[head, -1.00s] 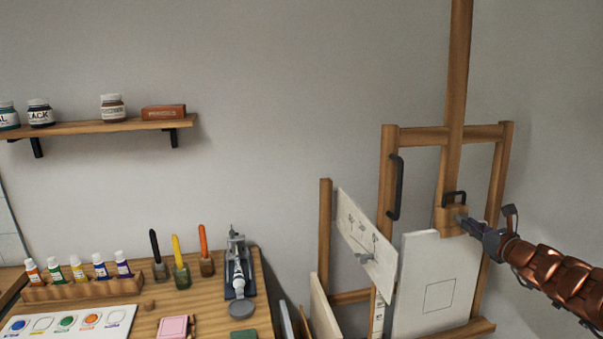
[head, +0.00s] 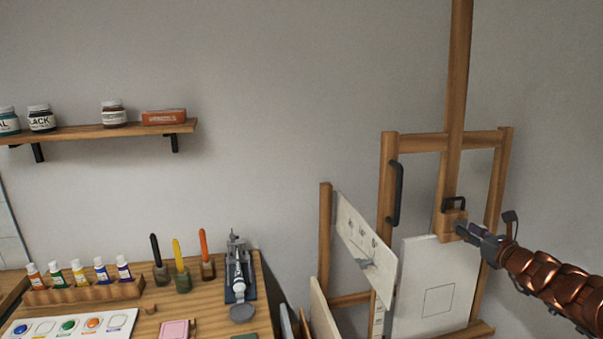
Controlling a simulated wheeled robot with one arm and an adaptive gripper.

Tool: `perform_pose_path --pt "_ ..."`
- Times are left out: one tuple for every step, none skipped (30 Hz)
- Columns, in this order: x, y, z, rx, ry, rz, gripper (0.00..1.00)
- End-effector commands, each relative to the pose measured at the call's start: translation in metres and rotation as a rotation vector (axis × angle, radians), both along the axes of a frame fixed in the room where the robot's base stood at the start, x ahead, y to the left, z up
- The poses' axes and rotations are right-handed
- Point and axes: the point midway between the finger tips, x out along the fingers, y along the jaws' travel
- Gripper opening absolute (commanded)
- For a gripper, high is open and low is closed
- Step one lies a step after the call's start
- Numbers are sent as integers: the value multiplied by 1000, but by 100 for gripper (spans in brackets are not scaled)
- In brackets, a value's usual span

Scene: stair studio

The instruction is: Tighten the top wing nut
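A wooden easel (head: 456,90) stands against the wall at the right. On its mast, just above a white canvas (head: 430,290), is a wooden clamp block (head: 449,225) with a black handle (head: 454,203). My gripper (head: 464,231) reaches in from the right, its fingertips at the front of this block. The top wing nut cannot be made out; the fingertips cover that spot. The fingers are too small and dark to tell whether they are closed on it. A grey winged knob (head: 366,263) shows lower down on a tilted white board (head: 352,232).
A black bar handle (head: 395,192) is on the easel's left post. A wooden table (head: 195,310) with paint tubes, brushes and a palette (head: 75,324) stands at the lower left. A wall shelf (head: 100,129) holds jars. Open space lies between shelf and easel.

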Motion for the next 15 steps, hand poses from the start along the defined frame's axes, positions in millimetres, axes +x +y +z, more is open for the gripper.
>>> perform_pose_path --pt "-2 -1 1 0 0 -1 33" --pt "-4 -2 1 0 0 -1 33" --pt "-7 -3 1 0 0 -1 33" --pt "-9 -4 1 1 -1 -2 33" --pt "-12 -5 2 1 -1 -3 33" --pt "-15 -5 2 1 -1 -3 33" --pt "-17 -6 2 1 -1 -3 33" --pt "-20 -6 2 1 -1 -3 33" --pt "-23 -7 3 1 -1 -3 33" --pt "-25 -8 3 2 -1 -3 33" --pt "-28 -8 3 2 -1 -2 33" --pt "-31 -8 3 3 0 -1 33" --pt "-33 -9 3 2 -1 -1 33" --pt "-36 -9 4 2 -1 -1 33" --pt "-38 -9 4 1 -1 0 33"
